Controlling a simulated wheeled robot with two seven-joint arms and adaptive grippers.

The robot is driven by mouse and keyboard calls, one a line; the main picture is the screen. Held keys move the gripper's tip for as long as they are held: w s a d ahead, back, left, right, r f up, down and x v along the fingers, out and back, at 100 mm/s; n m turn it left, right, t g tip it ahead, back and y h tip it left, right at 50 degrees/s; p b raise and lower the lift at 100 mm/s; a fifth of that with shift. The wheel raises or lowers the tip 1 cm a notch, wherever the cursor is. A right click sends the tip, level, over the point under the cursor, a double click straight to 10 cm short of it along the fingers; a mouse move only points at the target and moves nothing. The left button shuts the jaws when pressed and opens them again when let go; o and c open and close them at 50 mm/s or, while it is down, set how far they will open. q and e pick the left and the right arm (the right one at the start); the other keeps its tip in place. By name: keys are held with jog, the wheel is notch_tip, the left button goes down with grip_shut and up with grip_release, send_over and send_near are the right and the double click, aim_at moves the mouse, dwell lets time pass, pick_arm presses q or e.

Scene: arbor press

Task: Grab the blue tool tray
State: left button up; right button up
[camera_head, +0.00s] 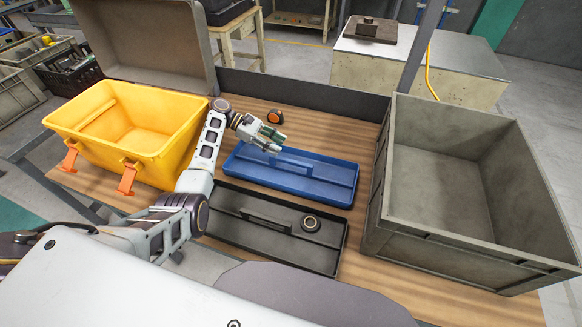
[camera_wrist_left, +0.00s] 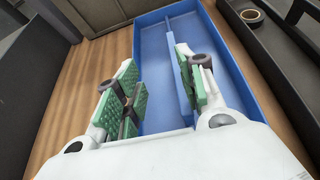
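The blue tool tray (camera_head: 310,178) lies flat on the wooden table, behind the dark tray, with a raised blue divider handle running along its middle. My left gripper (camera_head: 268,137) is above the left part of the blue tray. In the left wrist view the blue tray (camera_wrist_left: 155,50) lies below the gripper (camera_wrist_left: 160,88). Its green-padded fingers are spread apart, with the divider handle (camera_wrist_left: 180,85) showing between them, nearer the right finger. I cannot tell whether the fingers reach down around the handle. My right gripper is not in view.
A dark tray (camera_head: 235,227) holding a black tape roll (camera_head: 310,223) lies in front. A yellow bin (camera_head: 105,150) stands left and a large grey crate (camera_head: 400,220) right. A small orange-black round object (camera_head: 275,117) lies behind the blue tray. Bare table shows at front right.

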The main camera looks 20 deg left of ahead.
aim_at(289, 160)
pick_arm(q)
jog(key=shift+s+a+f+g, duration=0.15)
jog(key=shift+s+f, duration=0.1)
jog(key=shift+f, duration=0.35)
jog(key=shift+s+a+f+g, duration=0.1)
jog(key=shift+s+f+g, duration=0.1)
jog(key=shift+f, duration=0.4)
jog(key=shift+d, duration=0.1)
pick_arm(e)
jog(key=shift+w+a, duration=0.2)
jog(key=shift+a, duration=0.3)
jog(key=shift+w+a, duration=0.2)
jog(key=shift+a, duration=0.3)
pick_arm(q)
jog(key=shift+d, duration=0.1)
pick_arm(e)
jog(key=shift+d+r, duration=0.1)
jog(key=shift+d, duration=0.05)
pick_arm(q)
jog(key=shift+p+x, duration=0.3)
jog(key=shift+x, duration=0.75)
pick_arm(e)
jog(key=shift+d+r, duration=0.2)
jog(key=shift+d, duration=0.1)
